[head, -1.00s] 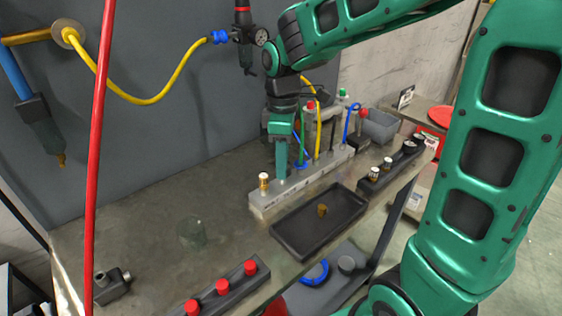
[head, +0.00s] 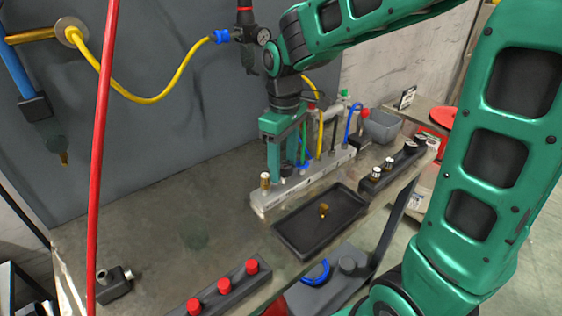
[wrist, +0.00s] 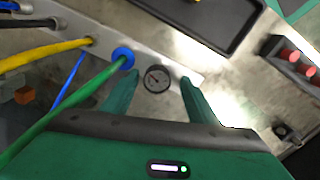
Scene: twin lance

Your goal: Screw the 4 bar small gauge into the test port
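A brass fitting with a pale top (head: 265,181) stands at the manifold's left end.
Yellow, black and blue hoses rise from the manifold right of my gripper. A black tray (head: 290,238) holding a brass piece (head: 323,211) lies in front. A dark rack (head: 402,166) holds several gauges. A red-capped rack (head: 222,290) is at the front. The bench's left is mostly clear.

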